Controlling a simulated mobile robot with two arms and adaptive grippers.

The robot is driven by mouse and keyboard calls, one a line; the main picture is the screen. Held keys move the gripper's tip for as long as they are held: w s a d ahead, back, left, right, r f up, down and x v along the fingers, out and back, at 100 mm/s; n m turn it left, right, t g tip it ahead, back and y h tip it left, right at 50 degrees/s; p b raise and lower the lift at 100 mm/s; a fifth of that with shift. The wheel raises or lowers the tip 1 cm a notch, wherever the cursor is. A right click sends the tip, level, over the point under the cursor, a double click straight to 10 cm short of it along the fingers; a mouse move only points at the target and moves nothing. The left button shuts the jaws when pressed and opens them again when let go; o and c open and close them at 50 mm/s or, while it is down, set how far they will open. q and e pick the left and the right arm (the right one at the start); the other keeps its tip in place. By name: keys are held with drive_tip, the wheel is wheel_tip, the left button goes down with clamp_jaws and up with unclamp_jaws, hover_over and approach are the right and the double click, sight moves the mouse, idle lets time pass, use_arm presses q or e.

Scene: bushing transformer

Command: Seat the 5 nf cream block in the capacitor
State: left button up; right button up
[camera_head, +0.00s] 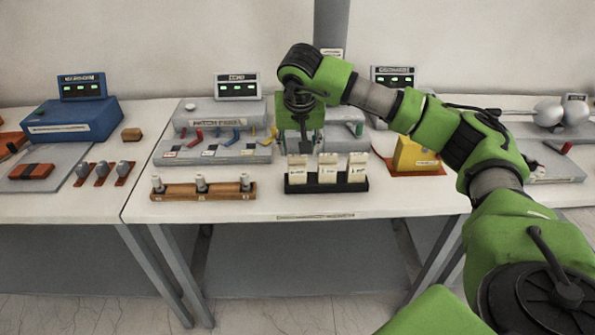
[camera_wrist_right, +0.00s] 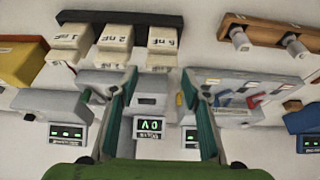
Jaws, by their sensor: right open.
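Three cream blocks stand in a black rack (camera_head: 355,187), also in the right wrist view (camera_wrist_right: 178,20). The wrist view marks them 1, 2 and 5 nF. The 5 nF block (camera_wrist_right: 163,38) is at the rack's right end there, the left end (camera_head: 298,173) in the head view. My right gripper (camera_head: 305,146) points down just behind the rack. In the wrist view its two fingers (camera_wrist_right: 160,85) are apart with nothing held. A grey unit (camera_wrist_right: 150,86) with a dark slot and a lit display shows between them, probably the capacitor. My arm hides most of it in the head view.
A wooden rack with white pegs (camera_head: 203,189) stands left of the black rack. Behind it is a grey panel with coloured levers (camera_head: 215,150). A yellow block (camera_head: 415,153) stands to the right. The table's front strip is clear.

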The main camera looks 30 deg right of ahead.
sight(297, 156)
drive_tip(key=p+x, duration=0.2)
drive_tip(key=x, duration=0.3)
drive_tip(key=shift+s+a+f, duration=0.1)
drive_tip(key=shift+a, duration=0.05)
drive_tip(key=shift+f, duration=0.2)
clamp_jaws()
drive_tip(key=shift+r, duration=0.1)
